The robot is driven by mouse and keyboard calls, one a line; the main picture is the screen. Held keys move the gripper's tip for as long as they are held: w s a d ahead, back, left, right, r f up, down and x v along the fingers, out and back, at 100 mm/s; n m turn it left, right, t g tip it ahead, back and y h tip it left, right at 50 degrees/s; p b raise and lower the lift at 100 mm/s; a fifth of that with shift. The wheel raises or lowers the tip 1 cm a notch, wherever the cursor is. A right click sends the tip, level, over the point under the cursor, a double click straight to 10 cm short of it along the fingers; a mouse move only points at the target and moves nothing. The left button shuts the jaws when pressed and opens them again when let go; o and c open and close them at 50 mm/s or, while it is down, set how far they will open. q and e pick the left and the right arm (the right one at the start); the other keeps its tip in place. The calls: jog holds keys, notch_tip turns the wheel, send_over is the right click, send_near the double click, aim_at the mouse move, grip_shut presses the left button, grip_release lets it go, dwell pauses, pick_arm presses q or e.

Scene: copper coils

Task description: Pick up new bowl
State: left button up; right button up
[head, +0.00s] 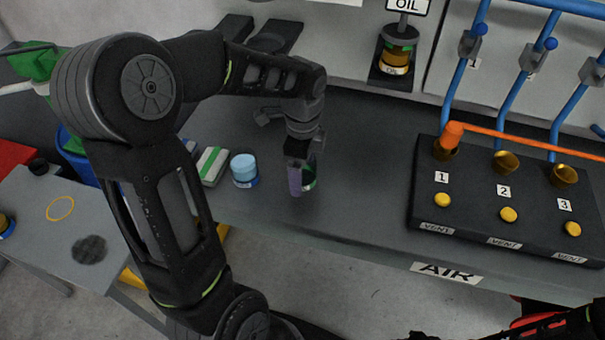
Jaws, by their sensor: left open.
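My left arm reaches over the dark grey bench, and its open left gripper (299,180) points down at the bench top. A small round container (311,181) with green and a pale rim stands right behind the fingers, partly hidden by them. I cannot tell whether the fingers touch it or stand around it. A light-blue-topped jar (244,170) stands to the left of the gripper, apart from it. Neither is clearly marked as the new bowl. Part of my right arm shows at the bottom right; its gripper's jaws cannot be made out.
A green-and-white box (211,166) lies left of the jar. The black vent panel (482,232) with brass cups and yellow buttons is at right, below blue pipes. An oil jar (396,55) is at the back. The bench between gripper and panel is clear.

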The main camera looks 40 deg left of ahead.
dwell(0.6)
pick_arm(q)
jog(key=c, duration=1.6)
notch_tip(320, 180, up, 10)
dwell(0.7)
